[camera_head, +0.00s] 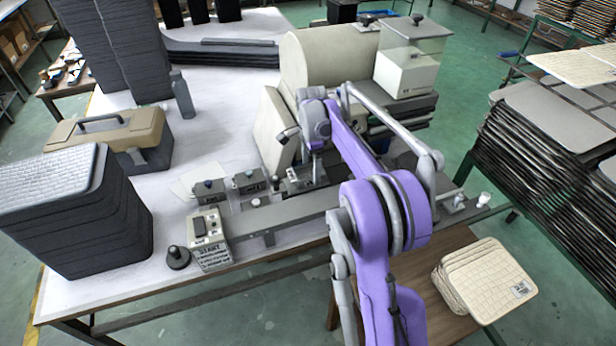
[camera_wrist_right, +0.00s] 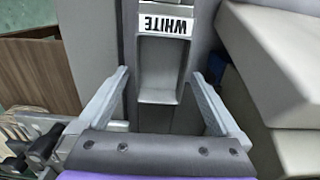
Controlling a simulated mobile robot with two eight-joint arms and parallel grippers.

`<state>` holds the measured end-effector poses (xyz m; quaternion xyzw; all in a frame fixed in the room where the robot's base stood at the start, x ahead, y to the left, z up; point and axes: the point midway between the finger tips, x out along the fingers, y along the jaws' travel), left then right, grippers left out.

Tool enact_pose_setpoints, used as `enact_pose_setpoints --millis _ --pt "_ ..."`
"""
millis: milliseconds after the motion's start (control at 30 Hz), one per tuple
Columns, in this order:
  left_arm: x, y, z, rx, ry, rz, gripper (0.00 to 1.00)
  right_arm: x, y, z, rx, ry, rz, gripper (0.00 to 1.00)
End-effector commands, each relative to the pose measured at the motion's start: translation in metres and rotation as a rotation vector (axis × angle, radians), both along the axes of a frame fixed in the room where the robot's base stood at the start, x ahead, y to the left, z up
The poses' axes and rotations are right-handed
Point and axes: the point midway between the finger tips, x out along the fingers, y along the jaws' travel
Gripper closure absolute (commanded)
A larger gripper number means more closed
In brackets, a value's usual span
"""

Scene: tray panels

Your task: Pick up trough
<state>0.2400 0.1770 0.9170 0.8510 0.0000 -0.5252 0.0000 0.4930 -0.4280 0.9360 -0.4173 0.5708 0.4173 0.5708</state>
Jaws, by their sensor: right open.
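A small grey trough (camera_wrist_right: 160,70) with a label reading "WHITE" lies between the two fingers of my right gripper (camera_wrist_right: 160,76) in the right wrist view. The fingers are spread wide, one on each side of the trough, with a visible gap to it, and the gripper is empty. In the head view my right gripper (camera_head: 316,168) points down over the trough (camera_head: 294,183) beside the cream machine, and my arm partly hides that area. My left gripper does not show.
Two similar labelled grey units (camera_head: 248,182) (camera_head: 209,192) stand to the left. A cream machine (camera_head: 330,65) rises behind the gripper. A control box marked "START" (camera_head: 209,240) and a black knob (camera_head: 178,257) are at the table's front. Cream panels (camera_head: 487,277) lie at lower right.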

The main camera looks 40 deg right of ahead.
Motion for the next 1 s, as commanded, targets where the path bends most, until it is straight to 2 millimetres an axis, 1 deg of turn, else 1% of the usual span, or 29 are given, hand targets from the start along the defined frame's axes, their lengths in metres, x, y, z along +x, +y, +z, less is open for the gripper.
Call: enact_pose_setpoints --millis 33,133,233,400,433,567,600,667,700,767,800,867,900,967,1000 --pt "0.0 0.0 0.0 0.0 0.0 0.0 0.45 0.001 0.0 -0.008 0.0 0.0 0.0 0.0" --pt "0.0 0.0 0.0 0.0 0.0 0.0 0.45 0.0 0.0 -0.018 0.0 0.0 0.0 0.0" --pt "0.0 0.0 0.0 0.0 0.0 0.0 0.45 0.0 0.0 -0.022 0.0 -0.001 0.001 0.0" --pt "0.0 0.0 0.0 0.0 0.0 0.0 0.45 0.0 0.0 -0.022 0.0 -0.001 0.001 0.0" --pt "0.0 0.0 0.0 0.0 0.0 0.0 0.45 0.0 0.0 -0.022 0.0 -0.001 0.001 0.02" --pt "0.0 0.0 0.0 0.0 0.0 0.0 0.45 0.0 0.0 -0.022 0.0 -0.001 0.001 0.25" --pt "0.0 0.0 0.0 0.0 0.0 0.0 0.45 0.0 0.0 -0.022 0.0 -0.001 0.001 0.32" --pt "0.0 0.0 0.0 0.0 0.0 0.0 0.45 0.0 0.0 -0.022 0.0 -0.001 0.001 0.43" --pt "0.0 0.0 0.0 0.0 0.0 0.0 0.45 0.0 0.0 -0.022 0.0 -0.001 0.001 0.5" --pt "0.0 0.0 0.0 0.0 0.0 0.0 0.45 0.0 0.0 -0.022 0.0 -0.001 0.001 0.61" --pt "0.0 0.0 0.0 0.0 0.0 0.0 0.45 0.0 0.0 -0.022 0.0 -0.001 0.001 0.68" --pt "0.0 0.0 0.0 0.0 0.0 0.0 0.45 0.0 0.0 -0.022 0.0 -0.001 0.001 0.79" --pt "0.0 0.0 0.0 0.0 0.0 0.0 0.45 0.0 0.0 -0.022 0.0 -0.001 0.001 0.86" --pt "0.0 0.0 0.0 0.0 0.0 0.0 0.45 0.0 0.0 -0.022 0.0 -0.001 0.001 0.97" --pt "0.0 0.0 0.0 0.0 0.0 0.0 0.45 0.0 0.0 -0.022 0.0 -0.001 0.001 0.99"
